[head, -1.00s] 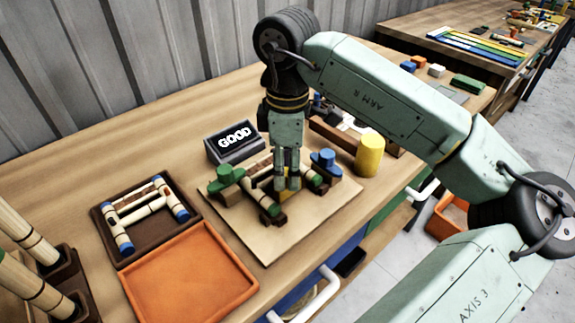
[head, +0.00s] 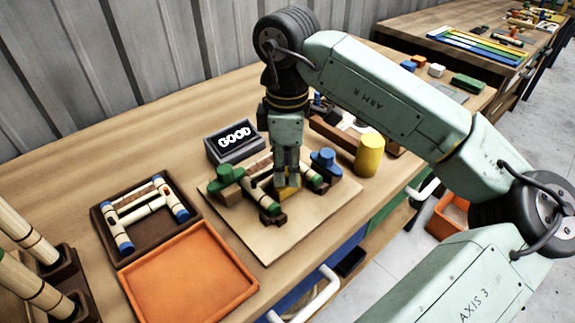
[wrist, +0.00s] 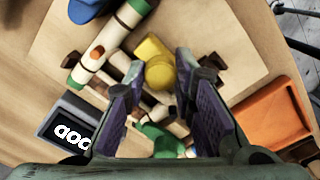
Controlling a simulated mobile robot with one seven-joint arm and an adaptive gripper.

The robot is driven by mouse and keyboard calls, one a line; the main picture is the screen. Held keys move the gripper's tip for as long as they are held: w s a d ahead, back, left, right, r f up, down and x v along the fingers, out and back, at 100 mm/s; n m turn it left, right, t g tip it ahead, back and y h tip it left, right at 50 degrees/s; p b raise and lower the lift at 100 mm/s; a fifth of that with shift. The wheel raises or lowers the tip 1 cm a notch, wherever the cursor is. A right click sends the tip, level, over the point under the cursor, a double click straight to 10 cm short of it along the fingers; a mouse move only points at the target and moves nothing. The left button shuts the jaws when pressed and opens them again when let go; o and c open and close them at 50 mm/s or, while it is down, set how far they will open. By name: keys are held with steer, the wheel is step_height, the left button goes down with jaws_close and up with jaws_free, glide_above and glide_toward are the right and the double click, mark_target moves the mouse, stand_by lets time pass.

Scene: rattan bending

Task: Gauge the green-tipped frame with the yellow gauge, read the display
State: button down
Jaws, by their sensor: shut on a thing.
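The green-tipped frame (head: 262,194) lies on a light board (head: 268,247), its rails running between blocks. My gripper (head: 287,182) points down over the middle of the frame. It is shut on the yellow gauge (head: 288,193), which sits low between the rails. In the wrist view the gauge (wrist: 159,72) shows beyond the two fingers (wrist: 162,105), and a green-ended rail (wrist: 112,38) lies beside it. My fingers partly hide the frame and the gauge, so exact contact cannot be told. The display (head: 235,141) behind the board reads GOOD.
A green clamp (head: 229,177) and a blue clamp (head: 325,161) stand on the board. A yellow cylinder (head: 370,156) stands to the right. A brown tray (head: 133,256) with a blue-tipped frame and an empty orange tray (head: 190,280) are at the left.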

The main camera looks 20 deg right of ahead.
steer(key=shift+w+a+f+b, duration=0.1)
steer(key=shift+w+f+b, duration=0.15)
steer(key=shift+b, duration=0.45)
steer(key=shift+w+r, duration=0.15)
steer(key=shift+r, duration=0.15)
steer(key=c, duration=1.3)
jaws_free()
step_height(320, 180, up, 8)
steer(key=shift+f, duration=0.25)
steer(key=shift+f, duration=0.1)
